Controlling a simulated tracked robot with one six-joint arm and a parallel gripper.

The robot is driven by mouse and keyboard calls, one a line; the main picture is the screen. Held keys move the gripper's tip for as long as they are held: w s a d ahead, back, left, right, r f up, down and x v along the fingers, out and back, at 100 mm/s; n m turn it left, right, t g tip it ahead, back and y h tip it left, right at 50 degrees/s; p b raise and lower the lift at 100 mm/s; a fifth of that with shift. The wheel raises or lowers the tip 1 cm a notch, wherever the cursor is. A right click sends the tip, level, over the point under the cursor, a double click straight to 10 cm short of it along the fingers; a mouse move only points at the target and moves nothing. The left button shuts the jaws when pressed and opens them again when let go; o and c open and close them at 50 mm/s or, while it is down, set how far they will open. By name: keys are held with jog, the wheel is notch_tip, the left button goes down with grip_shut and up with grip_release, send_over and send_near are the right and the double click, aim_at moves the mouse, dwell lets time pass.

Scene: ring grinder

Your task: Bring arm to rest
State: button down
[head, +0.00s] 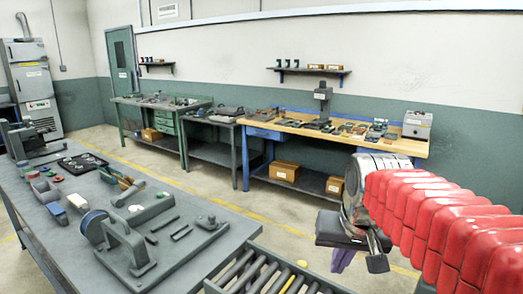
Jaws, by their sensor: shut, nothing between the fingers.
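My arm, in a red ribbed cover, comes in from the right edge of the head view. It ends in a grey round wrist and my gripper (376,256), which points down in front of the floor. The gripper is shut with nothing held, and it is apart from the benches. Its fingers are small and partly hidden in this view.
A grey workbench (215,248) with a grinder-like fixture (128,240) and small parts fills the lower left. A roller conveyor (270,272) lies at bottom centre. A wooden-topped bench (405,143) stands along the wall. Open floor (225,190) lies between.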

jog(key=s+f+n, duration=0.1)
jog(key=s+f, duration=0.2)
jog(key=s, duration=0.3)
jog(key=s+f+t, duration=0.1)
jog(key=s+f, duration=0.2)
jog(key=s, duration=0.4)
jog(key=shift+s+f+n+t, duration=0.15)
jog(key=shift+f+n+t, duration=0.15)
jog(key=shift+n, duration=0.1)
